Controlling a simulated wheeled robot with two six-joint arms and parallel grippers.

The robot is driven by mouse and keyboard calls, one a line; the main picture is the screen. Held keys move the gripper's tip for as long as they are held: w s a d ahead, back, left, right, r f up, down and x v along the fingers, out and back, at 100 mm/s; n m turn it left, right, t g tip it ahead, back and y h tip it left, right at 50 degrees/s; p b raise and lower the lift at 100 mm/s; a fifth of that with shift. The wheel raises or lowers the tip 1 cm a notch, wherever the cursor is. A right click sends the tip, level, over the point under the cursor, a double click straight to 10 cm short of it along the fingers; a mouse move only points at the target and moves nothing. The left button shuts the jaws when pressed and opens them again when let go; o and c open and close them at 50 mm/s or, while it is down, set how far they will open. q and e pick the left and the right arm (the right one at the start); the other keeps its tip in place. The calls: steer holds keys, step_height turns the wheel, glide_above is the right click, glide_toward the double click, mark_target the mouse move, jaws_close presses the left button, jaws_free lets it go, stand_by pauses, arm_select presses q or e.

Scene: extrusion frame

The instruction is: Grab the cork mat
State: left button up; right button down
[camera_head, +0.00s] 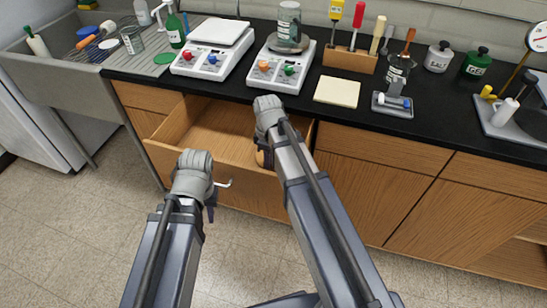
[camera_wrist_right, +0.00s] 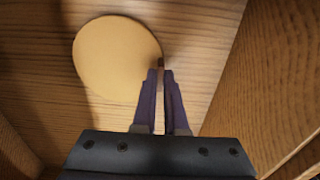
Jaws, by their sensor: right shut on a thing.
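The cork mat (camera_wrist_right: 112,58) is a round, flat tan disc inside the open wooden drawer (camera_head: 222,128). In the right wrist view my right gripper (camera_wrist_right: 160,78) is shut on the mat's right edge, with a thin brown strip showing between the fingertips. In the head view my right gripper (camera_head: 266,157) reaches down into the drawer's right end, mostly hidden by its own arm. My left gripper (camera_head: 210,212) is at the drawer front, beside the metal handle (camera_head: 225,184); its fingers are too small and covered to tell their opening.
Drawer walls stand close around my right gripper. The black counter above holds two scales (camera_head: 212,50) (camera_head: 281,65), a yellow pad (camera_head: 337,91), a wooden tool block (camera_head: 349,59) and several bottles. A sink (camera_head: 60,70) is at left. Open floor lies in front.

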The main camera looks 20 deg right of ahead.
stand_by(0.7)
step_height(320, 180, up, 10)
steer(key=p, duration=1)
